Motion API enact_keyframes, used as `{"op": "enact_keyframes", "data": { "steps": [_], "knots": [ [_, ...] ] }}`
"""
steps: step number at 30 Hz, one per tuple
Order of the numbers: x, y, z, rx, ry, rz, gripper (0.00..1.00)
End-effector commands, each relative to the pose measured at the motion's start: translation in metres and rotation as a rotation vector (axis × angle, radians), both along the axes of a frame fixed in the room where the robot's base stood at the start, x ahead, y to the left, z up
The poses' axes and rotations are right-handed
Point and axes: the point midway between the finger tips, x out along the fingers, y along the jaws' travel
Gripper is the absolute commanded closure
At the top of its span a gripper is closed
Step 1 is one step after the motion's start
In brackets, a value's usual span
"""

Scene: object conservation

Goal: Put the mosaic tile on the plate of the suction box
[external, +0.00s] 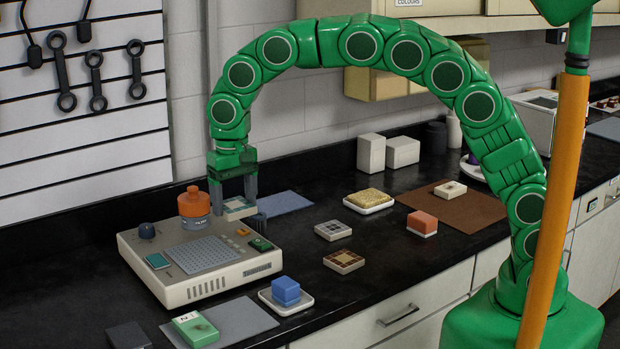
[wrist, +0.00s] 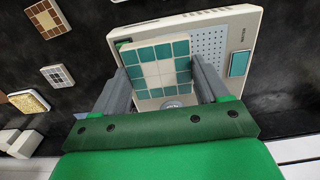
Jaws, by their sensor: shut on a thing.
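My gripper (external: 235,200) is shut on a teal-and-white mosaic tile (external: 239,209), gripped by its sides. In the wrist view the tile (wrist: 157,66) sits between the two fingers, patterned face showing. The suction box (external: 180,287) is a beige case on the dark counter, with a grey perforated plate (external: 202,254) on top. The held tile appears raised over the back right part of the box, beside the plate. In the wrist view the tile hides part of the box, and the perforated plate (wrist: 208,47) shows to its right.
An orange-capped jar (external: 194,204) stands on the box's back, close left of my gripper. Two other tiles (external: 333,230) (external: 344,261) lie on the counter to the right. A blue block (external: 286,289) on a white dish stands in front. The plate's top looks bare.

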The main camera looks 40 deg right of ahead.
Motion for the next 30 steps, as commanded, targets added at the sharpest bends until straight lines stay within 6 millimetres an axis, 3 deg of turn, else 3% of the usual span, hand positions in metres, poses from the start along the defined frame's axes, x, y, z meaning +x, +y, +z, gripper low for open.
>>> {"op": "enact_keyframes", "data": {
  "steps": [10, 18, 30],
  "knots": [
    [0.026, 0.025, -0.016, 0.002, -0.001, 0.0, 0.62],
    [0.042, 0.042, -0.046, 0.001, 0.0, 0.002, 0.62],
    [0.057, 0.054, -0.068, 0.0, -0.001, 0.0, 0.62]
  ]
}}
